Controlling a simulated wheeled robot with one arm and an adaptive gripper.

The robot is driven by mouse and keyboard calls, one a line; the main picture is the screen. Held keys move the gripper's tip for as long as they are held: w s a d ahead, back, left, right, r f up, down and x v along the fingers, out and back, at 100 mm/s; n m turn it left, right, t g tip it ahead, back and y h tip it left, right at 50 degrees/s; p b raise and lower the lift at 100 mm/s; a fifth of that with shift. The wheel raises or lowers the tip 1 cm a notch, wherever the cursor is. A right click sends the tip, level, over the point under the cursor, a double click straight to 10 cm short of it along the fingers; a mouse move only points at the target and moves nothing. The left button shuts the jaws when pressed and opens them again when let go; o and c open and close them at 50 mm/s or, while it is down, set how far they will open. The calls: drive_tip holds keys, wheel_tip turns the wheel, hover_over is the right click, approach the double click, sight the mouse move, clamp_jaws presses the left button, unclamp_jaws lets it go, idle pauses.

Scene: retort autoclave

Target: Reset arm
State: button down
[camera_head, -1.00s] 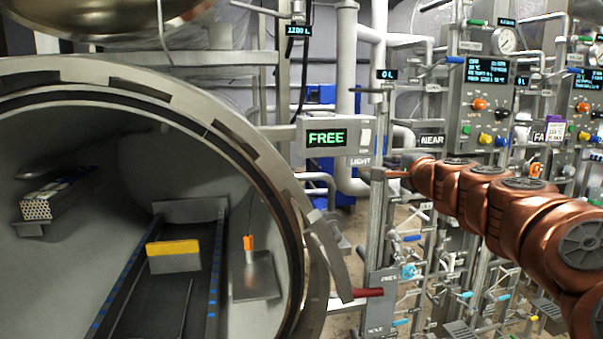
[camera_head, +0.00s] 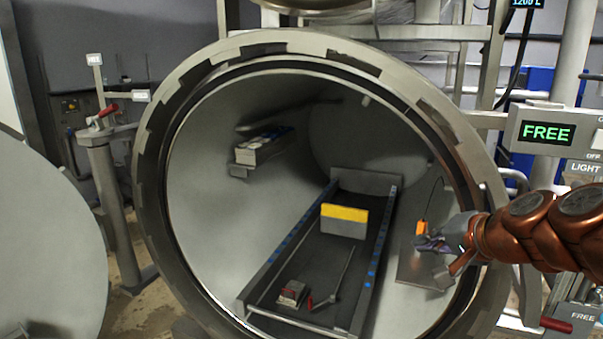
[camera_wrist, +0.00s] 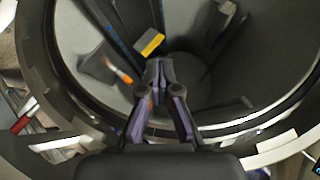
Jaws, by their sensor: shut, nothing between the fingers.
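My copper-coloured arm (camera_head: 540,230) reaches in from the right in the head view. My gripper (camera_head: 432,243) is at its end, in front of the right part of the round autoclave opening. In the wrist view my gripper (camera_wrist: 159,68) points into the chamber, its fingertips together and nothing held. An orange-handled item (camera_head: 421,227) on a grey plate on the chamber's right wall appears close to the gripper in the head view. I cannot tell whether they touch.
The autoclave rim (camera_head: 160,235) surrounds my gripper's workspace. Inside are a yellow-topped grey block (camera_head: 344,221), a small red-and-grey object (camera_head: 292,293) on the rail bed and a shelf with a white bundle (camera_head: 262,146). A FREE display (camera_head: 546,133) stands at right. The open door (camera_head: 45,240) is at left.

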drive_tip(key=s+a+f+n+g, duration=0.65)
drive_tip(key=s+a+f, duration=0.5)
drive_tip(key=s, duration=0.25)
drive_tip(key=s+d+f+n+g+h, duration=0.1)
drive_tip(key=s+d+f+g+h, duration=0.1)
drive_tip(key=s, duration=0.5)
drive_tip(key=s+d+f+n+g+h+p, duration=0.1)
drive_tip(key=s+d+f+g+h, duration=0.1)
drive_tip(key=s, duration=0.6)
wheel_tip(320, 180, down, 2)
drive_tip(key=shift+d+f+g, duration=0.25)
drive_tip(key=shift+g, duration=0.6)
drive_tip(key=shift+n, duration=0.25)
